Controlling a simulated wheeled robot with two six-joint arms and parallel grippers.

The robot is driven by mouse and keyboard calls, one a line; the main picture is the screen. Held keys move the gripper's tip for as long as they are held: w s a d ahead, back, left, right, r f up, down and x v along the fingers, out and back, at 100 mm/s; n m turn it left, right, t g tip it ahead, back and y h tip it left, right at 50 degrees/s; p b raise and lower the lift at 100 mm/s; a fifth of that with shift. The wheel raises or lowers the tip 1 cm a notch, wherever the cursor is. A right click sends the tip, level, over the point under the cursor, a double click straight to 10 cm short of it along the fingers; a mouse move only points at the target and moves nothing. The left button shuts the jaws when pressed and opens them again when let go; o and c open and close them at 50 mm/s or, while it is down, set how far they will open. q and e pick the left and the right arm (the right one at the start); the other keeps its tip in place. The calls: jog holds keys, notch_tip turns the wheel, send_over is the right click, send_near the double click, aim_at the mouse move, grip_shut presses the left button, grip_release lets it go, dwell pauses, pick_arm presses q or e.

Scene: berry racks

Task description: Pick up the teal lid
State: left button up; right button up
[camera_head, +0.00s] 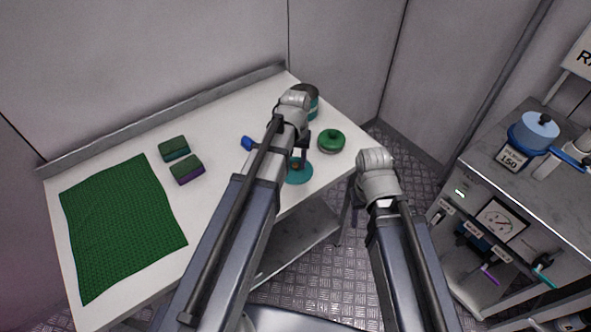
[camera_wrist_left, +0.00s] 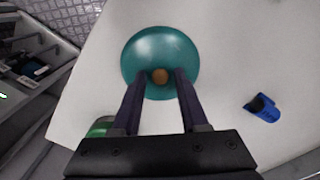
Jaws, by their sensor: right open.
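The teal lid (camera_head: 299,175) lies on the white table near its front right edge, a round disc with a small brown knob. In the left wrist view the teal lid (camera_wrist_left: 160,48) is straight ahead. My left gripper (camera_head: 299,163) is over the lid. Its fingers (camera_wrist_left: 160,76) are open, one on each side of the knob (camera_wrist_left: 160,76), with a gap on both sides. My right gripper (camera_head: 353,198) is off the table's front right edge, mostly hidden by its own arm, and holds nothing that I can see.
A green ring-shaped object (camera_head: 331,141) and a dark can with a teal band (camera_head: 313,104) stand near the lid. A blue object (camera_head: 247,143) lies left of it. Two sponge-like blocks (camera_head: 186,169) and a green mat (camera_head: 122,225) are further left. A shelf unit (camera_head: 535,200) stands right.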

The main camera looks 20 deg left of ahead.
aim_at(296, 164)
pick_arm(q)
grip_shut()
dwell(0.5)
pick_arm(e)
notch_tip(296, 164, up, 10)
jog(key=p, duration=1)
jog(key=shift+c, duration=0.4)
pick_arm(q)
notch_tip(296, 164, up, 10)
pick_arm(e)
jog(key=shift+w, duration=0.1)
